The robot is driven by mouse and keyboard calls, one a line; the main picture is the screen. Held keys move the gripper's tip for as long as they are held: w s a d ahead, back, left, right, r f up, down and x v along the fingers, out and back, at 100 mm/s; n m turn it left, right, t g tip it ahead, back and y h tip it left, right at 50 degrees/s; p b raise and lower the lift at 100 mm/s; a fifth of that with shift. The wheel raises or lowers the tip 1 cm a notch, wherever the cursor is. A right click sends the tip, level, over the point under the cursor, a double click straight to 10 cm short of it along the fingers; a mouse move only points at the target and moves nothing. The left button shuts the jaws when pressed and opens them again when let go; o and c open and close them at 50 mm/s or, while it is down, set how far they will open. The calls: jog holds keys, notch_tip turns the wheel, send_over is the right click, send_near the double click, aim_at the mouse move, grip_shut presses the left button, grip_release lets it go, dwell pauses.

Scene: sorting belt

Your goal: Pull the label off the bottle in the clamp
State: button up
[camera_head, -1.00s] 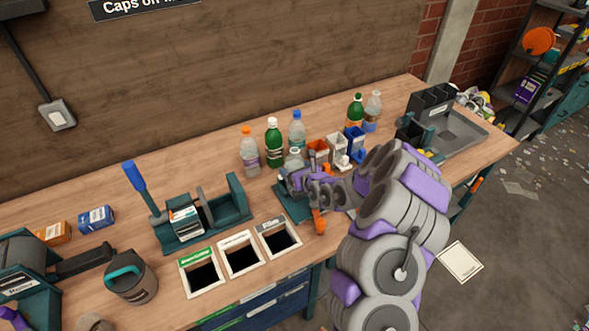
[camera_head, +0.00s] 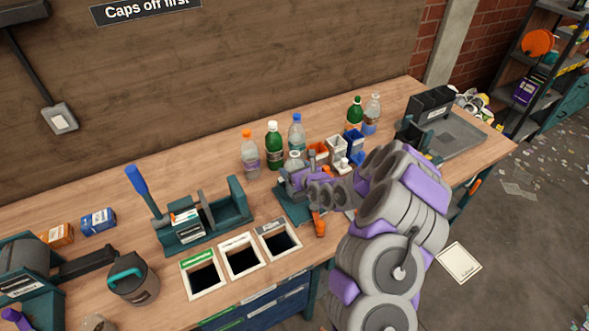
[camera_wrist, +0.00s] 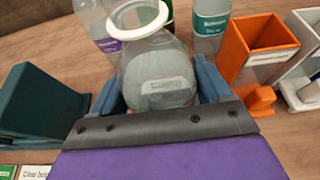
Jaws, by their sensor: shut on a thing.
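The clear bottle (camera_head: 295,158) stands uncapped in the teal clamp (camera_head: 290,207) near the middle of the bench. In the wrist view, the bottle (camera_wrist: 150,52) is upright, with a white ring round its open neck. A pale rectangular label (camera_wrist: 165,92) shows low on its front. My gripper (camera_head: 297,178) is at the bottle. In the wrist view, the blue fingers of my gripper (camera_wrist: 158,88) lie on both sides of the bottle, shut on it. The lower bottle and the finger contacts are hidden behind the gripper body.
Several bottles, including a white-capped green one (camera_head: 273,145), stand behind the clamp. An orange cup (camera_wrist: 258,45) stands right of the bottle in the wrist view. Bench openings (camera_head: 241,256) lie front left, with a teal fixture (camera_head: 238,205) behind them. A grey tray (camera_head: 462,138) is far right.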

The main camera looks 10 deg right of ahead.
aim_at(295, 149)
jog(key=shift+r, duration=0.1)
jog(key=shift+r+p, duration=2.3)
jog(key=shift+r, duration=0.1)
jog(key=shift+r+p, duration=2.45)
jog(key=shift+r, duration=0.05)
jog(key=shift+r, duration=0.1)
jog(key=shift+r+p, duration=2.4)
jog(key=shift+p, duration=0.1)
jog(key=shift+r, duration=0.1)
jog(key=shift+r+p, duration=0.95)
jog(key=shift+p, duration=0.25)
